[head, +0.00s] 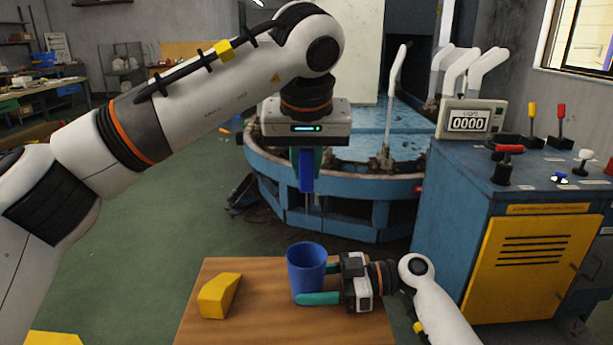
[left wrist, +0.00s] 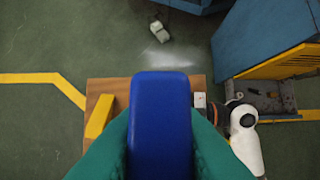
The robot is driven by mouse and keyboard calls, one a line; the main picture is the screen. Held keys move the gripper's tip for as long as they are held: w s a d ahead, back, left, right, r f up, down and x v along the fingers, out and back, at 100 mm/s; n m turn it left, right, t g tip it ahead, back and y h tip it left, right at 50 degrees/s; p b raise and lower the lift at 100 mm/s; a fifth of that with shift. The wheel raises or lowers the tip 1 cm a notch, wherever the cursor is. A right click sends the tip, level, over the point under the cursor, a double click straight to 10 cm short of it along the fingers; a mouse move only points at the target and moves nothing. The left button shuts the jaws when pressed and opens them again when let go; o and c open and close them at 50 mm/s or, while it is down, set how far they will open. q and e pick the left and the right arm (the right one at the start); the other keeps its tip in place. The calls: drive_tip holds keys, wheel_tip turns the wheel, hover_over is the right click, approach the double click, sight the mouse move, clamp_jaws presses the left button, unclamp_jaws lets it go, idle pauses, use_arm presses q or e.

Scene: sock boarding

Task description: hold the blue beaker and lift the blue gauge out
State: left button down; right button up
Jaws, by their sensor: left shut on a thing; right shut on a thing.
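The blue beaker (head: 306,268) stands upright on the wooden table in the head view. My right gripper (head: 322,292) comes from the right and is shut on the beaker, with one teal finger along its near side. The blue gauge (head: 306,178) hangs from my left gripper (head: 306,160), above and clear of the beaker, with a thin rod pointing down. In the left wrist view the blue gauge (left wrist: 160,120) fills the middle between the teal fingers of my left gripper (left wrist: 160,150). The gauge hides the beaker there.
A yellow block (head: 219,296) lies on the wooden table (head: 260,325) left of the beaker. A blue cabinet (head: 460,220) with a counter display (head: 470,122) and levers stands at the right. A round blue machine (head: 340,190) stands behind the table.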

drive_tip(key=o, duration=0.8)
drive_tip(key=shift+o, duration=0.2)
